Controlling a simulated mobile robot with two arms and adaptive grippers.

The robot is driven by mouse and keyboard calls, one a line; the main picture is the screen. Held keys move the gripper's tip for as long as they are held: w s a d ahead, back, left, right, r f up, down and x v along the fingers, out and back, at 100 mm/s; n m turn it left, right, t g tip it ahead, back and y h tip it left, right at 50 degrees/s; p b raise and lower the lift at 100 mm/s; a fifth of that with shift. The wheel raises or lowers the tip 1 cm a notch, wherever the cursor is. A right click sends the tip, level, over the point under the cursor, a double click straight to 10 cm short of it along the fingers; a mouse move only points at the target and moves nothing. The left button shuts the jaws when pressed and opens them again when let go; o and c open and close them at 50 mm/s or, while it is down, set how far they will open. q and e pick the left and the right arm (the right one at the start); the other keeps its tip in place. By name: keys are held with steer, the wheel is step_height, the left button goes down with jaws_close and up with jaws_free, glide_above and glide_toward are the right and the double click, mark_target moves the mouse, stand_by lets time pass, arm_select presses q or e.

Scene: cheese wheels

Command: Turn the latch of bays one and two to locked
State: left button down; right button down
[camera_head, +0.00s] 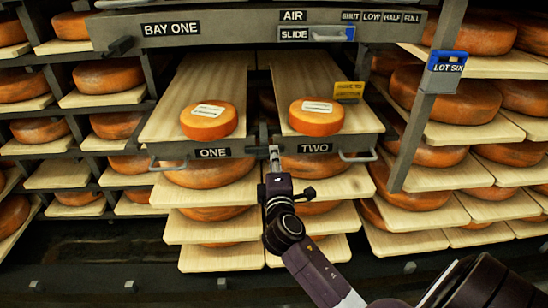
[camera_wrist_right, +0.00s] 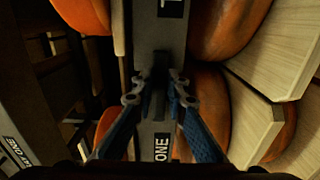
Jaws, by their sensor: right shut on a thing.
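Two trays labelled ONE (camera_head: 213,152) and TWO (camera_head: 314,148) stand side by side under the BAY ONE header (camera_head: 240,28). My right gripper (camera_head: 274,158) is at the gap between their grey fronts. In the right wrist view, its fingers (camera_wrist_right: 160,85) are closed around a small dark piece (camera_wrist_right: 158,72) on the grey front, which looks like a latch. The ONE label (camera_wrist_right: 161,147) is just below the fingers there. My left gripper is not in view.
An orange cheese wheel with a white label sits on tray one (camera_head: 209,120) and another on tray two (camera_head: 317,116). Each tray has a pull handle. Racks of cheese fill both sides. A blue LOT SIX tag (camera_head: 446,62) hangs on the right post.

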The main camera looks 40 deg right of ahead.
steer(key=shift+f, duration=0.2)
steer(key=c, duration=1.9)
jaws_free()
steer(key=shift+r, duration=0.1)
steer(key=shift+c, duration=0.2)
steer(key=v, duration=1.2)
steer(key=shift+s, duration=0.1)
